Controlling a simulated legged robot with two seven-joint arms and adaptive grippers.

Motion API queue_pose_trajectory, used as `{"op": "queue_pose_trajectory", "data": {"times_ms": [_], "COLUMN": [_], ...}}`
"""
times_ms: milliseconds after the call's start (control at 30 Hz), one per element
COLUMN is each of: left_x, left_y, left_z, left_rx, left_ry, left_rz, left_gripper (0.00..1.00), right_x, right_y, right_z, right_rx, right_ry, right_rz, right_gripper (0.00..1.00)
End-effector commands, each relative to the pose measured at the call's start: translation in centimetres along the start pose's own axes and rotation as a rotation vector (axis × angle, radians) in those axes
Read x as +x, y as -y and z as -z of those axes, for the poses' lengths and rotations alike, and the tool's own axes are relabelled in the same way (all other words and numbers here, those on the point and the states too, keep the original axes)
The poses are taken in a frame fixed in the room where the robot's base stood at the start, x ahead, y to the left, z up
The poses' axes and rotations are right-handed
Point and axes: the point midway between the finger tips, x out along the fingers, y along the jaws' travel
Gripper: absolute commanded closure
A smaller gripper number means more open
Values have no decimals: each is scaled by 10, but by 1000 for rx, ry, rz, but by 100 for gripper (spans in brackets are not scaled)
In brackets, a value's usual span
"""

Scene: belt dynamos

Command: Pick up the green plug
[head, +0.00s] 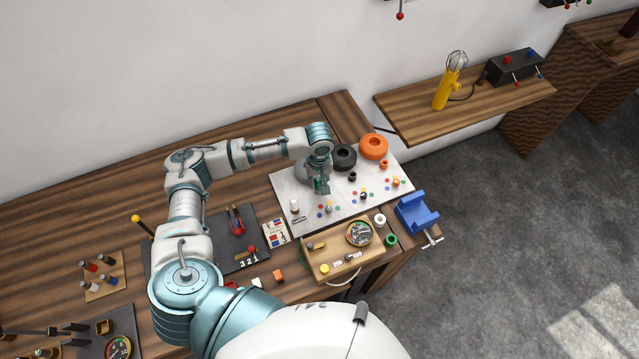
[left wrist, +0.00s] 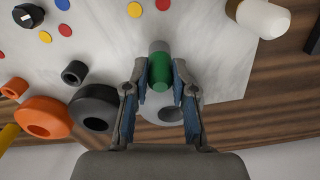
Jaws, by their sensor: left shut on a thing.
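The green plug (left wrist: 160,71) is a short green cylinder with a grey end, held between the two fingers of my left gripper (left wrist: 158,78) in the left wrist view. My left gripper (head: 321,187) is shut on it above the pale board (head: 349,205) in the head view. The plug is mostly hidden there by the fingers. I cannot tell whether the plug touches the board. My right gripper is not in view.
Black (head: 344,157) and orange (head: 373,146) rings sit at the board's back edge, a grey ring (left wrist: 163,112) near the plug. Small coloured discs and a white knob (head: 295,206) are on the board. A wooden gauge box (head: 343,250) and blue vise (head: 416,211) stand nearby.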

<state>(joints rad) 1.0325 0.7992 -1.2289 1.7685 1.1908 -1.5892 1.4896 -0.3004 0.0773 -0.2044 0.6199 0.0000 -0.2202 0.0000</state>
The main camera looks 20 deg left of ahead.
Motion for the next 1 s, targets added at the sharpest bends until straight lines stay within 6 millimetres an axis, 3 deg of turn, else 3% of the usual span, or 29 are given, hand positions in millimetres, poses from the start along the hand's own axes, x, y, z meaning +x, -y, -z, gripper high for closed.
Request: {"op": "queue_pose_trajectory", "data": {"times_ms": [267, 700, 1000], "left_x": [-10, -93, -102], "left_y": [-2, -4, -2], "left_z": [-3, -3, -2], "left_rx": [7, 6, 6], "left_ry": [5, 2, 5], "left_rz": [-9, -9, -9], "left_gripper": [100, 100, 100], "right_x": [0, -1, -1], "right_y": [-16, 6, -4], "right_z": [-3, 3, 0], "right_rx": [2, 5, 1], "right_ry": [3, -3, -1], "right_rz": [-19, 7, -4], "right_gripper": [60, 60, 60]}}
